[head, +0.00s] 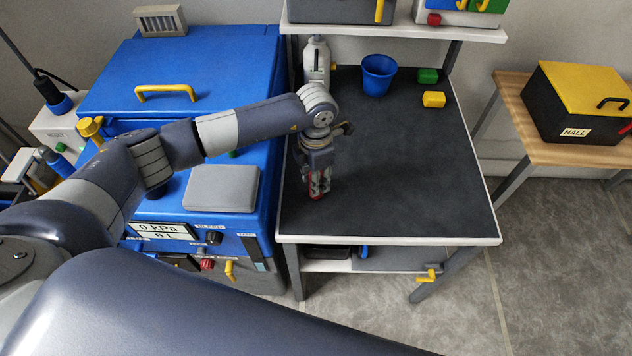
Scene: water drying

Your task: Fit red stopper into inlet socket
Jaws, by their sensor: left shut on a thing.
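My left gripper (319,184) points down over the left part of the dark tabletop (400,180). It is shut on a small red thing (313,196), which looks like the red stopper. The fingers hide most of it, and I cannot tell whether it touches the tabletop. The blue machine (262,170) stands left of the table. Its front has a round black fitting (214,238) under a small label too blurred to read surely. I cannot tell which fitting is the inlet socket. My right gripper is not in view.
A grey pad (222,188) lies on the machine. A black box with a yellow lid (580,95) stands right. The tabletop's middle and front are clear.

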